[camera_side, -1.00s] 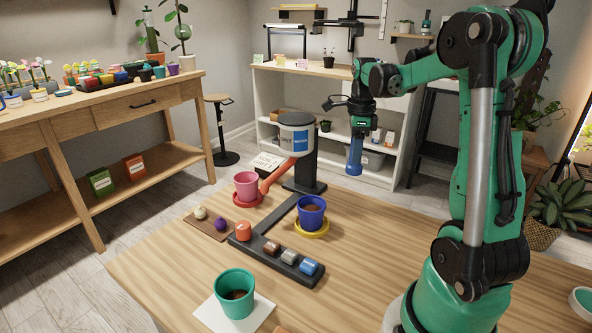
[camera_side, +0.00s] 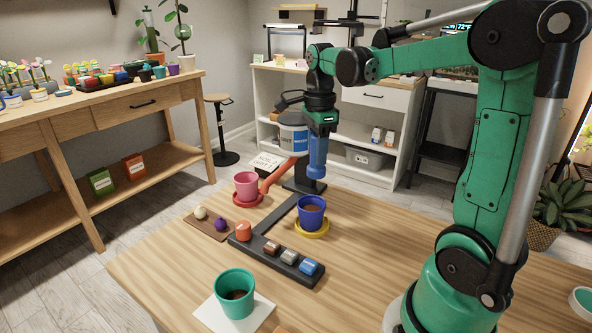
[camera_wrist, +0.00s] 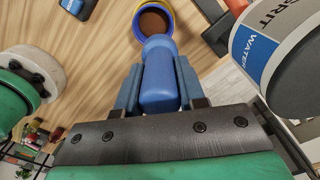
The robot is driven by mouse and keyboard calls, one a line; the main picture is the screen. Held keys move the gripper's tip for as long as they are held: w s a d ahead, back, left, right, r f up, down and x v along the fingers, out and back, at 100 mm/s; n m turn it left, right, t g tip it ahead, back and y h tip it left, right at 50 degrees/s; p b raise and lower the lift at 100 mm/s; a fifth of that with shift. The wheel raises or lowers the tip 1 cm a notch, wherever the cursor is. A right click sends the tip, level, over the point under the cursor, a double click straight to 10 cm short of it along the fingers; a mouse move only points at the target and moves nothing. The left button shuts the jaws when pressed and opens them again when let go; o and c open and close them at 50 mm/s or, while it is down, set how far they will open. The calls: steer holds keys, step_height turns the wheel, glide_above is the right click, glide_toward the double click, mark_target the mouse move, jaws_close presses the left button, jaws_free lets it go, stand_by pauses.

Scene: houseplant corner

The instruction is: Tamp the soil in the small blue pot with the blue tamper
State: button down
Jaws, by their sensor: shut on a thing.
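My gripper (camera_side: 318,140) is shut on the blue tamper (camera_side: 317,162), which hangs upright above the small blue pot (camera_side: 312,221). In the wrist view the tamper (camera_wrist: 158,78) sits between the jaws, with its lower end in front of the near edge of the blue pot (camera_wrist: 168,13). Brown soil (camera_side: 312,209) shows in the pot, and the pot stands on a yellow saucer (camera_side: 322,231). The tamper's end is clear of the soil in the side view.
A grey-white canister (camera_side: 291,139) on a black stand with a red-orange chute is close behind my gripper. A pink pot (camera_side: 246,184) stands left of the blue pot. A black rack (camera_side: 262,250) with several blocks and a green pot (camera_side: 236,290) are nearer.

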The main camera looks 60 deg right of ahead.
mark_target(313, 177)
steer(key=shift+a+f+n, duration=0.3)
steer(key=shift+a+f, duration=0.45)
steer(key=shift+f, duration=1.95)
steer(key=shift+f, duration=0.35)
steer(key=shift+f, duration=0.35)
steer(key=shift+f, duration=0.75)
steer(key=shift+r, duration=0.15)
stand_by(0.5)
steer(key=shift+r, duration=3.55)
